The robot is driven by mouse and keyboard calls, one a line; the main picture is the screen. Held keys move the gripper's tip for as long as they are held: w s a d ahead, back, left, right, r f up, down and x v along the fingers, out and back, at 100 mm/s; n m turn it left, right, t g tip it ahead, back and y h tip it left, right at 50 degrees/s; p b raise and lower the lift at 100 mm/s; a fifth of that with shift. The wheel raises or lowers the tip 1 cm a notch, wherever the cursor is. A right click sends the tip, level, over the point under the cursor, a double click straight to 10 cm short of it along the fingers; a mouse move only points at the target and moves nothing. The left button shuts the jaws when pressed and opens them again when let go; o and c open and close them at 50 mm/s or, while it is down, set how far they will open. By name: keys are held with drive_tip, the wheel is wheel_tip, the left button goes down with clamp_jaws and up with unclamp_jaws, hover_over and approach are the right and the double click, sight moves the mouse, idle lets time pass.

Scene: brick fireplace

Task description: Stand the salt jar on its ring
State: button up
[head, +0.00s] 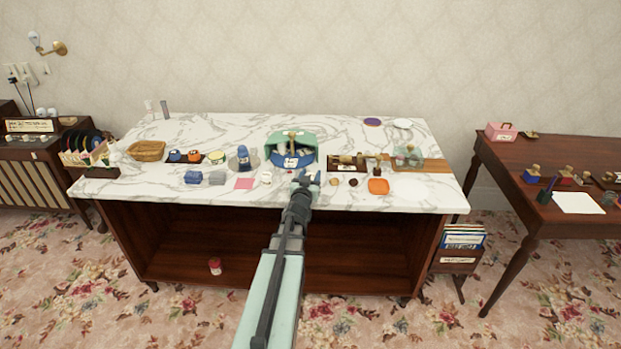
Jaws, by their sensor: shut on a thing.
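My gripper (303,178) is over the front middle of the marble counter (150,185), just in front of the green bin. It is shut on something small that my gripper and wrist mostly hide. I cannot make out what it is. A small whitish jar (266,178) stands on the counter just left of my gripper, and another small pale piece (334,182) is just right of it. I cannot tell whether either is the salt jar. A small dark round piece (353,182) lies further right. I cannot pick out the jar's ring for certain.
A green bin (306,142) with a blue round thing (284,161) stands behind my gripper. A red-and-white jar (214,267) stands on the lower shelf. The counter's back is mostly clear.

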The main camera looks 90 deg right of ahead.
drive_tip(key=shift+f, duration=0.4)
drive_tip(key=o, duration=1.2)
drive_tip(key=shift+c, duration=0.2)
drive_tip(key=shift+w+a, duration=0.2)
drive_tip(key=shift+a, duration=1.05)
drive_tip(key=shift+w+a, duration=0.2)
drive_tip(key=shift+a, duration=1)
drive_tip(key=shift+w+a, duration=0.2)
drive_tip(key=shift+a, duration=1.05)
